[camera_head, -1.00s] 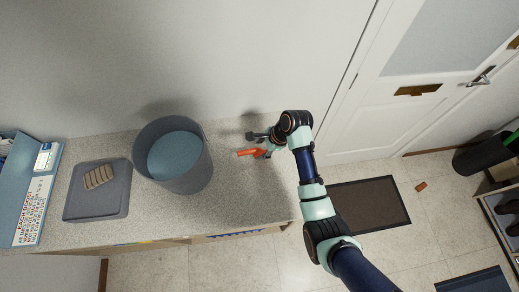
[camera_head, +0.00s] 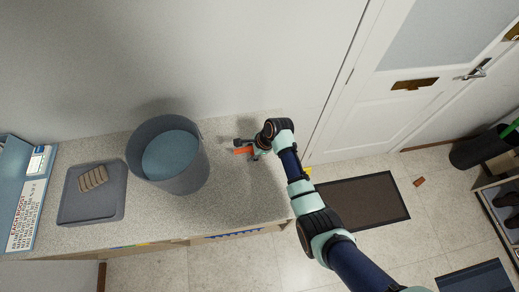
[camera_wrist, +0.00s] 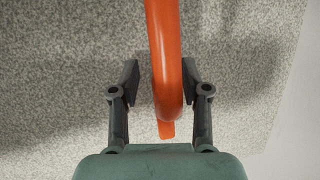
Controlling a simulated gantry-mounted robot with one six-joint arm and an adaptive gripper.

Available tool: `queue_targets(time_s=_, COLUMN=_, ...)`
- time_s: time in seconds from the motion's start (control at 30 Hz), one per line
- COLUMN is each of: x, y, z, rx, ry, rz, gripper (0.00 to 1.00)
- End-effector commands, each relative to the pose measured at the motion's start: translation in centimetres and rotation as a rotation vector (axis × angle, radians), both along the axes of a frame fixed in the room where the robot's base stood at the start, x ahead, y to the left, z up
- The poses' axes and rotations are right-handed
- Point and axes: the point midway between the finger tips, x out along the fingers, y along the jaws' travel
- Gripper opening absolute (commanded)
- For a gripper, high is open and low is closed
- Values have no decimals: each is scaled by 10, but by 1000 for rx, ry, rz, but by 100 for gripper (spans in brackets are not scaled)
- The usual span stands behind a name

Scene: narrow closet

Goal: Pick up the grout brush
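An orange object (camera_head: 242,150), which looks like the grout brush's handle, is on the speckled counter to the right of the grey bucket. In the wrist view its curved orange part (camera_wrist: 165,55) runs down between my fingers. My gripper (camera_wrist: 160,82) is open around it. There is a clear gap at the left finger, while the right finger is very close to it; I cannot tell whether they touch. In the head view my gripper (camera_head: 252,150) is at the right end of the orange object, partly hiding it. No bristles are visible.
The grey bucket (camera_head: 193,178) with blue inside stands left of the gripper. A grey tray (camera_head: 75,207) holding a ridged tan item (camera_head: 93,179) and a blue box (camera_head: 30,200) are farther left. The wall is behind. The counter's front right is clear.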

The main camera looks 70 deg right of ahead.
Motion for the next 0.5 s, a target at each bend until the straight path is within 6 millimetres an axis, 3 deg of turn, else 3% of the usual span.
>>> queue_targets(time_s=0.03, x=0, y=0, z=0, rx=0, ry=0, rz=0, gripper=33)
queue_targets(time_s=0.23, x=0, y=0, z=0, rx=0, ry=0, rz=0, gripper=0)
queue_targets(time_s=0.5, x=0, y=0, z=0, rx=0, ry=0, rz=0, gripper=0)
